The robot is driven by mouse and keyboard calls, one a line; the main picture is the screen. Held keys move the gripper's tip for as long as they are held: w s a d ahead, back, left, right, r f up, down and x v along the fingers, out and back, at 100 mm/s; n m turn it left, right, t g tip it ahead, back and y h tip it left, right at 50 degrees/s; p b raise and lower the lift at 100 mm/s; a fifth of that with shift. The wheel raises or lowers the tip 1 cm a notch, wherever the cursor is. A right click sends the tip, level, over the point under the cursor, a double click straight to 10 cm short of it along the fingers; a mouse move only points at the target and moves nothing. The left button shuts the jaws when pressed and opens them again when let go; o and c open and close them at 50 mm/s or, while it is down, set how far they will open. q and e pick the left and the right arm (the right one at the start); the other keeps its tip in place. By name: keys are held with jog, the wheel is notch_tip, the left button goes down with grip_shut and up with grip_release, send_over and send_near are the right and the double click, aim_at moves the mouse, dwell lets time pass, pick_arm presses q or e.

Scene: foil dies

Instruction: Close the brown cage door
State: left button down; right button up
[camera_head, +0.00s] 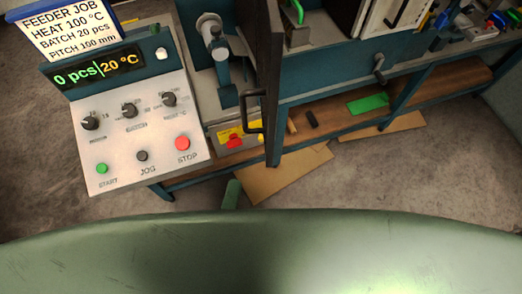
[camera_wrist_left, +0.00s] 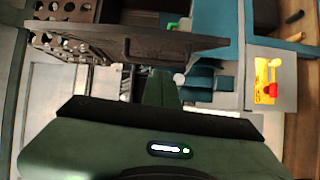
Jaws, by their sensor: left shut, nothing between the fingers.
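The brown cage door (camera_head: 271,75) stands open in the head view, seen nearly edge-on and sticking out toward me, with a dark bar handle (camera_head: 247,112) on its left face. In the left wrist view the door (camera_wrist_left: 105,42) crosses the upper left as a dark panel, its handle (camera_wrist_left: 128,48) on the near side. My left gripper (camera_head: 231,190) shows only as a small green tip below the door in the head view. In the left wrist view its green fingers (camera_wrist_left: 161,88) are together and empty, close to the door; contact cannot be told. My right gripper is not in view.
A control panel (camera_head: 130,145) with knobs and buttons stands left of the door, under a display (camera_head: 95,65). A yellow plate with a red switch (camera_head: 235,138) sits low behind the handle. A teal bench with a brown shelf (camera_head: 335,112) extends right. Cardboard (camera_head: 285,180) lies on the floor.

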pick_arm(q)
jog(key=w+d+p, duration=0.1)
jog(key=w+d, duration=0.1)
jog(key=w, duration=0.3)
jog(key=w+d+r+n+p, duration=0.1)
jog(key=w+d, duration=0.2)
jog(key=w, duration=0.2)
jog(key=shift+w+r+y, duration=0.15)
jog(key=shift+r+y, duration=0.15)
